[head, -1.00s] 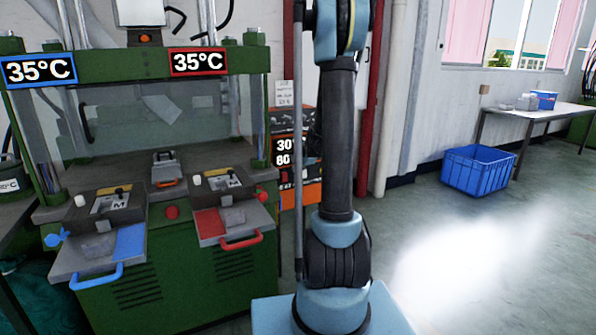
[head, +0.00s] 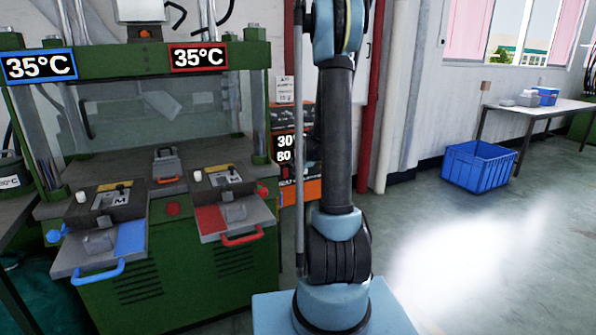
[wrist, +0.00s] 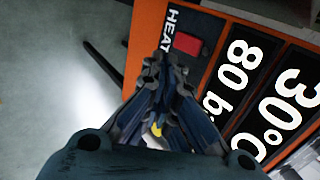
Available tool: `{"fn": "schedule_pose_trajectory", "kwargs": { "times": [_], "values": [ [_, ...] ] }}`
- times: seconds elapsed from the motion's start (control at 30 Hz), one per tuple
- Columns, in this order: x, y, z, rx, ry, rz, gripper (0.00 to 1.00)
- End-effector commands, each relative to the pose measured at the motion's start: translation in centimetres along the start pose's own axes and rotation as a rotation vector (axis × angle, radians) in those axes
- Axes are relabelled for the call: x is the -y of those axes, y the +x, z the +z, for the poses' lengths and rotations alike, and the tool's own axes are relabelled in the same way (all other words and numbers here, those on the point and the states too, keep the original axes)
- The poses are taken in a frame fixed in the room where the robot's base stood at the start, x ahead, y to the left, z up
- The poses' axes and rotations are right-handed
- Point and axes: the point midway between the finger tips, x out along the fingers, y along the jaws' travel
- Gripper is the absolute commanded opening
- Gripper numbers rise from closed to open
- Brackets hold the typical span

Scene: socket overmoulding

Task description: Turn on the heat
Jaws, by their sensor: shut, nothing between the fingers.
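The orange heater control box (head: 306,190) stands behind my arm in the head view, partly hidden by it. Its face shows readouts "30" and "80". In the wrist view the panel carries a 30°C display (wrist: 290,100), an 80 display (wrist: 232,75) and a "HEAT" label (wrist: 172,30). A red switch (wrist: 188,45) sits beside that label. My gripper (wrist: 163,70) is shut and empty, with its fingertips in front of the panel close to the red switch. I cannot tell whether they touch it. The gripper is hidden in the head view.
A green press (head: 160,240) with two 35°C displays and two mould trays with blue and red handles stands at the left. A blue crate (head: 478,167) and a table (head: 540,110) are at the right. The floor between is clear.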

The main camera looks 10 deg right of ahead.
Motion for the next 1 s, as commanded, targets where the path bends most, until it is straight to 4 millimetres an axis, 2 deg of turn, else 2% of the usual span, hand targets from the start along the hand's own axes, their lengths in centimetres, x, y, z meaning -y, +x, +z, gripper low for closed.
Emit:
{"fn": "schedule_pose_trajectory", "kwargs": {
  "times": [0.6,0.8,1.0],
  "values": [
    [0.0,7.1,0.1,0.001,0.0,0.0,0.0],
    [1.6,9.1,0.0,0.001,-0.001,0.0,0.0],
    [2.4,10.0,0.0,0.001,0.001,0.0,0.0]
  ]
}}
